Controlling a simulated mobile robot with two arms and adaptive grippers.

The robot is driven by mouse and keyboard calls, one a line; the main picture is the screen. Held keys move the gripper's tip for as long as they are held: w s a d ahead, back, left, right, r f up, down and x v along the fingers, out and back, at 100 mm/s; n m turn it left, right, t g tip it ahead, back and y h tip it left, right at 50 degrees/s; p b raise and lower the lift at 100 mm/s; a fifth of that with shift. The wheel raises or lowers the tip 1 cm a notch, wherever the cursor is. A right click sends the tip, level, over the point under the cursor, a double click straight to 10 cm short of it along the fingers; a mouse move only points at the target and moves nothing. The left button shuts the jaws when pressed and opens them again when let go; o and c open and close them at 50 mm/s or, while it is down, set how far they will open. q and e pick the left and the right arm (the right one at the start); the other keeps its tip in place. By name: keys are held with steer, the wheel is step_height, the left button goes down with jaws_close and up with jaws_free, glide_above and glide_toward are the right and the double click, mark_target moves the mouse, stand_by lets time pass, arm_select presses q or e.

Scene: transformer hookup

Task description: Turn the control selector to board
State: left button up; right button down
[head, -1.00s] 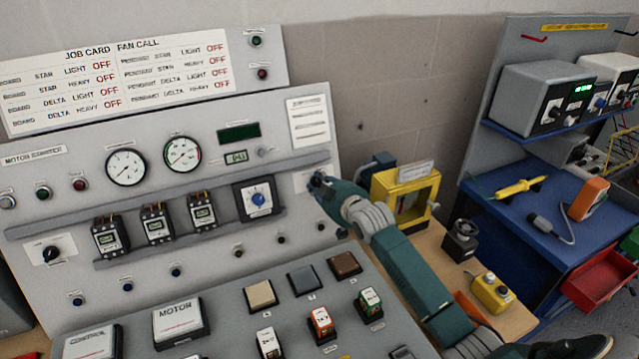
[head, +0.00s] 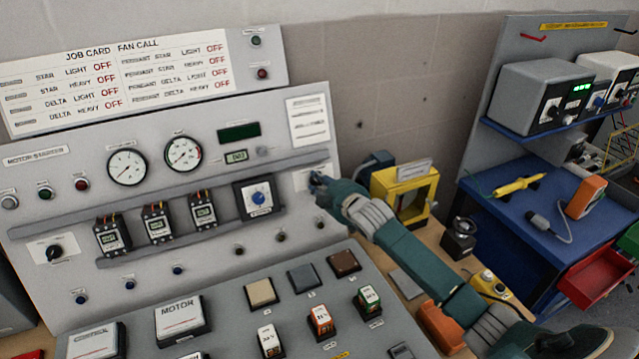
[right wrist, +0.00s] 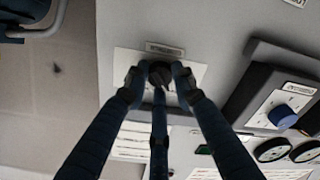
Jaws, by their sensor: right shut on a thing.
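The control panel (head: 120,225) is a grey board with meters, lamps and knobs. My right gripper (head: 318,182) is at the panel's right side, on a black selector knob on a white plate. In the right wrist view, my gripper's fingers (right wrist: 158,82) are shut around this black knob (right wrist: 160,73). Its label is too blurred to read, so I cannot tell which way it points. Another black knob (head: 54,252) sits on a white plate at the panel's lower left. My left gripper is not in view.
A blue dial (head: 258,198) is left of my right gripper. A yellow-framed box (head: 403,196) stands close to its right. Several push buttons and labelled blocks fill the sloped desk below. A blue bench (head: 515,205) with instruments stands at the far right.

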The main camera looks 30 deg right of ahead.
steer(key=c, duration=1.4)
jaws_free()
steer(key=v, duration=1.2)
steer(key=shift+f, duration=0.1)
